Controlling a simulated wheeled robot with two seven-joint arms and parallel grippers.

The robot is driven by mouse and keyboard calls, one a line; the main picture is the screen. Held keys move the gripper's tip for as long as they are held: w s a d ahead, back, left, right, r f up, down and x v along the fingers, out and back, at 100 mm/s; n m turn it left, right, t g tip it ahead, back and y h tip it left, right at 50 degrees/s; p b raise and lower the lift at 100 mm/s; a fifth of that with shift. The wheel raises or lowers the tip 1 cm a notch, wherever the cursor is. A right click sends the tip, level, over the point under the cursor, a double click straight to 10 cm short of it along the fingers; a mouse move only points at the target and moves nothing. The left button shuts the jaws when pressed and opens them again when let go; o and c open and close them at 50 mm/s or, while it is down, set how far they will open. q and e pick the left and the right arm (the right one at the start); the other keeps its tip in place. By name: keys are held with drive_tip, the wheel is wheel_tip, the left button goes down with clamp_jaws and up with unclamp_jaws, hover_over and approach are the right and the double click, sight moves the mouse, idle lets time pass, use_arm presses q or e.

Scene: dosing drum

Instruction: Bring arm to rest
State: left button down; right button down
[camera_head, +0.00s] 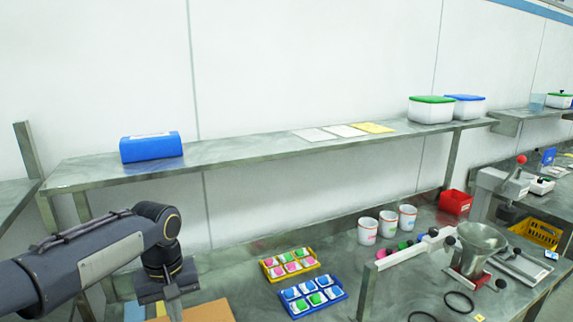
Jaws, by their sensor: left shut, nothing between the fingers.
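My left arm comes in from the left, and its left gripper (174,306) hangs fingers down at the lower left. It is shut and empty, in front of the bench and beside a brown board. The fingertips are close to the bottom edge of the picture, so their height over the bench is hard to tell. My right gripper is not in view.
A yellow tray (270,276) and a blue tray (342,298) with coloured pieces lie right of the gripper. White cups (367,232), a metal funnel (482,243) and a red bin (455,202) stand farther right. A shelf (240,150) runs above the bench.

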use_arm(q)
drive_tip(key=shift+f, duration=0.1)
drive_tip(key=s+d+f+m+t+h, duration=0.1)
drive_tip(key=s+t+h, duration=0.1)
drive_tip(key=s, duration=0.9)
drive_tip(key=s+f+m+t+h, duration=0.1)
drive_tip(key=s+f+m+t, duration=0.1)
drive_tip(key=s, duration=0.9)
drive_tip(key=shift+s+d+t+h, duration=0.35)
drive_tip(key=shift+t+h, duration=0.05)
drive_tip(key=shift+t, duration=0.4)
